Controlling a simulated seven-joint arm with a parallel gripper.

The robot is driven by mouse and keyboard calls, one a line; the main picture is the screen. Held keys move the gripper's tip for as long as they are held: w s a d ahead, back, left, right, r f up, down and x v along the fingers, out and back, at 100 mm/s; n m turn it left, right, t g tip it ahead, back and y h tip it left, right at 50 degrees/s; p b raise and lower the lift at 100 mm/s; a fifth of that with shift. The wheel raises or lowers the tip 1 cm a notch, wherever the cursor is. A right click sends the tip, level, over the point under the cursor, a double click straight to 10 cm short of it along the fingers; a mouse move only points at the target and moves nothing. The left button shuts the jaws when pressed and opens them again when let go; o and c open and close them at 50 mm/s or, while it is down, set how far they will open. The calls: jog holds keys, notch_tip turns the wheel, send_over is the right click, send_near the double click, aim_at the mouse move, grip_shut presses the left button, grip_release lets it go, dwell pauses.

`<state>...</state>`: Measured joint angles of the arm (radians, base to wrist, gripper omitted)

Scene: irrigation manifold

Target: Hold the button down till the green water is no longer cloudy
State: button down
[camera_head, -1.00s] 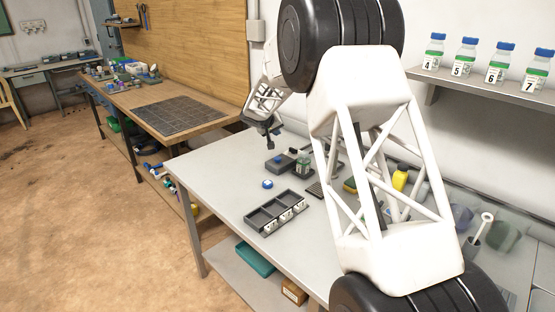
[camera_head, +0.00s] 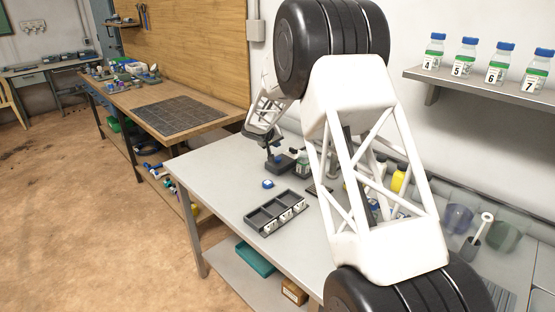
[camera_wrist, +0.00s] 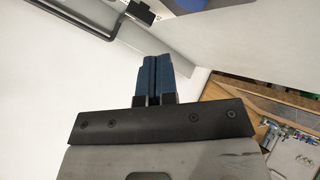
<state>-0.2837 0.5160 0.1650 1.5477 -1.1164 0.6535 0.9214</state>
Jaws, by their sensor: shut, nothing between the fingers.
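A dark grey box (camera_head: 284,165) stands toward the back of the white table, and the head view is too coarse to make out its button. A small bottle (camera_head: 303,164) with greenish content stands just right of the box, partly hidden by my arm; how cloudy its water is cannot be told. My gripper (camera_head: 272,153) points down at the left side of the box, close to it or over it; I cannot tell whether it touches. In the wrist view its two blue fingers (camera_wrist: 154,78) are together with nothing held. The box and bottle are not clear in the wrist view.
A blue cap (camera_head: 267,184) lies in front of the box. A dark divided tray (camera_head: 250,218) sits nearer the front edge. A yellow bottle (camera_head: 398,181) is behind my arm. Several numbered bottles stand on the wall shelf (camera_head: 431,92). The table's left front is clear.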

aim_at(278, 159)
jog(key=shift+f, duration=1.65)
jog(key=shift+f, duration=0.2)
dwell(0.8)
jog(key=shift+f, duration=0.2)
jog(key=shift+f, duration=0.65)
dwell(4.5)
